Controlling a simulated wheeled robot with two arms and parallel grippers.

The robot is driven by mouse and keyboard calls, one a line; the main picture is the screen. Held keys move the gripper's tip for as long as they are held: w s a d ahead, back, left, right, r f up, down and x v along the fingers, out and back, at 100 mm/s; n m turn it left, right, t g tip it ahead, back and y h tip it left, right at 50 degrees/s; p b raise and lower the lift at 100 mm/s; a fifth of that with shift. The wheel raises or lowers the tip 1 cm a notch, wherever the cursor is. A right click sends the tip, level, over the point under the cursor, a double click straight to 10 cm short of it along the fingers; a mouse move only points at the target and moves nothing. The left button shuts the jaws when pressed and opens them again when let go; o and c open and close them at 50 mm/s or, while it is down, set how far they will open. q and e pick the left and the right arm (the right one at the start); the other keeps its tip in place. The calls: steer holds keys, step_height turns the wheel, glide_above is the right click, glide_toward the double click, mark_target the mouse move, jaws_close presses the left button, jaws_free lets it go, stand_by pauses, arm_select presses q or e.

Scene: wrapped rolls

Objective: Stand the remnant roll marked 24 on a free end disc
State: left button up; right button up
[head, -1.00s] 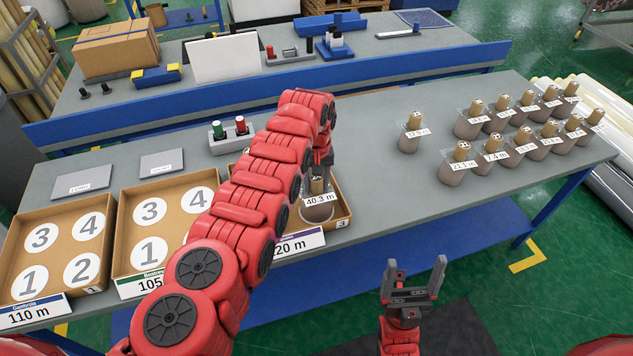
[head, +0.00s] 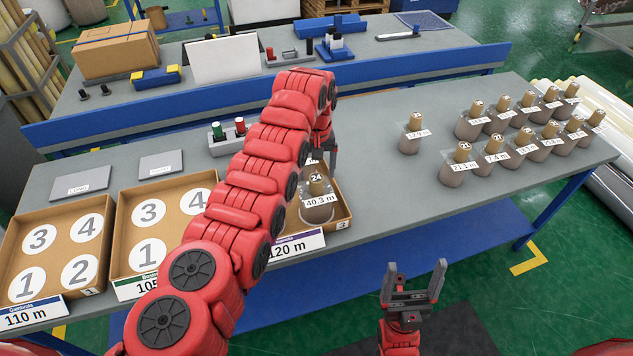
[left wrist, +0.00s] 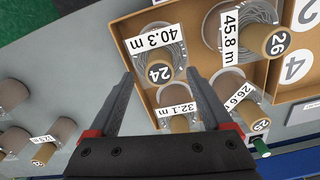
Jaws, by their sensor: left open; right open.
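The roll marked 24 (head: 317,209), a grey roll on a tan core with a 40.3 m label, stands upright in the right-hand cardboard tray (head: 346,210) marked 120 m. The left wrist view also shows roll 24 (left wrist: 170,52); the disc under it is hidden. My left gripper (head: 322,162) is open just behind and above roll 24, not holding it. In the left wrist view its fingers (left wrist: 160,76) appear on either side of the 24 end. My right gripper (head: 415,276) is open and empty in front of the table.
Rolls marked 26 (left wrist: 277,44) and 25 (left wrist: 261,125) and a 32.1 m roll (left wrist: 179,122) share that tray. Two trays with bare numbered discs (head: 85,227) (head: 149,212) lie left. Several rolls (head: 475,120) stand right; one (head: 410,138) stands apart.

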arm_select(q)
step_height(320, 180, up, 6)
steer(key=shift+r+b, duration=0.15)
steer(key=shift+b, duration=0.55)
step_height(320, 180, up, 6)
steer(key=p, duration=0.6)
steer(key=shift+s, duration=0.15)
